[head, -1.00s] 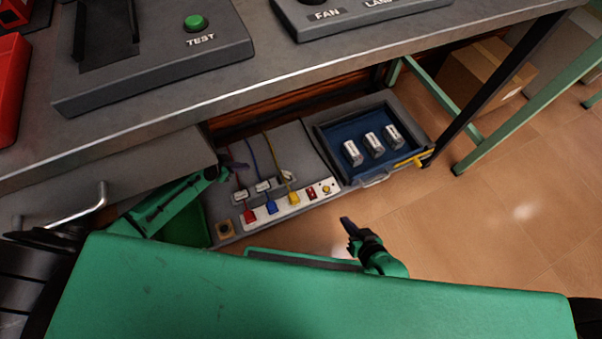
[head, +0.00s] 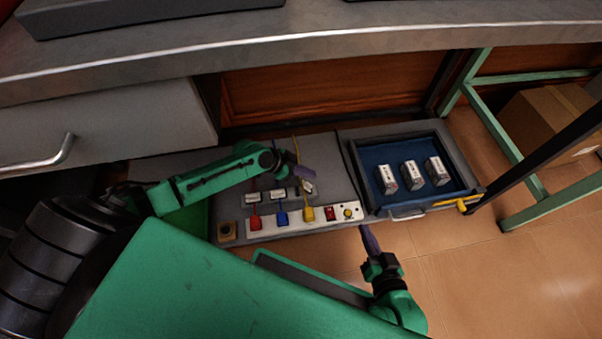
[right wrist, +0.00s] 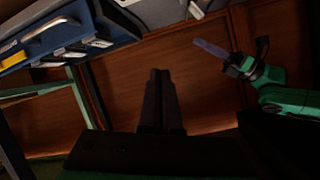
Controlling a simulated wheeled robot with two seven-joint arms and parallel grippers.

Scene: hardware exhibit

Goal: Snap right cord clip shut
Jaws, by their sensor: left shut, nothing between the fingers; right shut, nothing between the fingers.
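The right cord clip (head: 307,187) is a small white piece on the grey panel, on the yellow cord. It looks tilted, unlike the flatter middle clip (head: 278,194) and left clip (head: 252,197); whether it is latched is too small to tell. My left gripper (head: 299,171), with purple fingertips, is shut and empty just above and behind the right clip; contact cannot be told. My right gripper (head: 369,239) is shut and empty in front of the panel, apart from the clips. In the right wrist view, its dark fingers (right wrist: 160,100) are together, and my left gripper (right wrist: 210,48) also shows.
A white power strip (head: 290,222) with red, blue and yellow plugs lies in front of the clips. A blue tray (head: 400,153) with several white blocks is to the right. The metal bench edge (head: 300,52) overhangs behind. Floor at the front right is clear.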

